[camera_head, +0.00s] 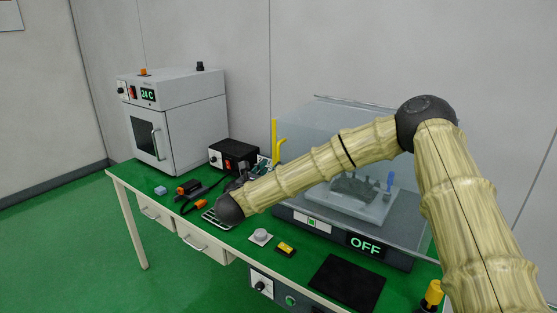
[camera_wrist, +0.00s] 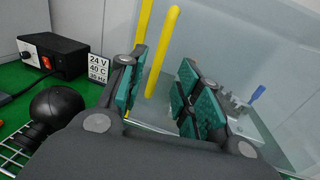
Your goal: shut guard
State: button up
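The clear guard (camera_head: 310,125) stands over a machine with an OFF display (camera_head: 365,245); I cannot tell how far it is open. It also fills the right of the wrist view (camera_wrist: 230,50). A yellow handle (camera_head: 275,140) stands at its left side, and in the wrist view it shows as two yellow bars (camera_wrist: 164,50). My gripper (camera_wrist: 158,95) is open, its teal-padded fingers apart. The rounded bar appears in the gap between them, with no clear contact; the other bar passes behind the left finger. In the head view my arm hides most of the gripper.
A white oven (camera_head: 180,120) and a black power box (camera_head: 233,155) stand at the left and back of the green table (camera_head: 215,258). A grey knob (camera_head: 260,237), a yellow block (camera_head: 286,248) and a black mat (camera_head: 347,283) lie in front. A label card (camera_wrist: 98,68) stands by the handle.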

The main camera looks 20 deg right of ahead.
jog(key=p+x, duration=0.2)
jog(key=x, duration=0.5)
jog(key=shift+w+d, duration=0.2)
jog(key=shift+w, duration=0.05)
grip_shut()
